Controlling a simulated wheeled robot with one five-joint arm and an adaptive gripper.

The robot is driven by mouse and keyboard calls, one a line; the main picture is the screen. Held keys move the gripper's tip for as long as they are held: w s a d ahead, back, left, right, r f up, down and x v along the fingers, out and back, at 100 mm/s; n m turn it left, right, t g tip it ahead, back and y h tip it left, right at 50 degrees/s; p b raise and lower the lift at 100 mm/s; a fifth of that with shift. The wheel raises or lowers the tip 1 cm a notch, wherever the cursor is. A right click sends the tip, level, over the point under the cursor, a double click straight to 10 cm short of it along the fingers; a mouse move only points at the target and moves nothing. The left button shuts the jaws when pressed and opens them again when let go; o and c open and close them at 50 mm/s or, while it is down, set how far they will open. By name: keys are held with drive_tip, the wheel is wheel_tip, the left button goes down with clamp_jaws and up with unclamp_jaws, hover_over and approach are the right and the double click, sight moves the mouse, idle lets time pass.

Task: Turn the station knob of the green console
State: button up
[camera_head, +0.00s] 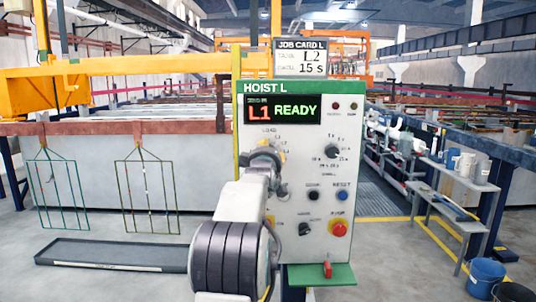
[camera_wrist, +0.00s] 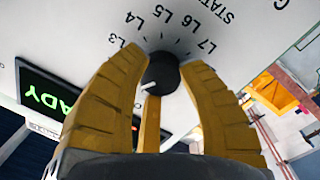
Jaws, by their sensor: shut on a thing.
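The console (camera_head: 305,225) is a white panel with a green "HOIST L" header and a green lower ledge. Its display (camera_head: 283,109) reads "L1 READY". My gripper (camera_head: 266,155) is at the panel's left side, in front of the station knob, which it mostly hides in the head view. A white pointer mark shows on the knob. Labels L3 to L7 and part of "STATION" curve around it; the other labels are hidden.
A job card (camera_head: 300,58) above the console reads L2 and 15 s. Another black knob (camera_head: 332,150), a blue button (camera_head: 342,195) and a red button (camera_head: 340,229) are on the panel's right. A shelf with containers (camera_head: 455,182) stands farther right.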

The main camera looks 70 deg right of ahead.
drive_tip(key=shift+c, duration=0.7)
drive_tip(key=shift+b, duration=0.4)
drive_tip(key=shift+r+m+y+b, duration=0.15)
drive_tip(key=shift+m+b, duration=0.35)
drive_tip(key=shift+m, duration=0.85)
drive_tip(key=shift+m+y+b, duration=0.15)
drive_tip(key=shift+m+b, duration=0.3)
drive_tip(key=shift+m, duration=0.9)
drive_tip(key=o, duration=1.2)
drive_tip(key=v, duration=1.2)
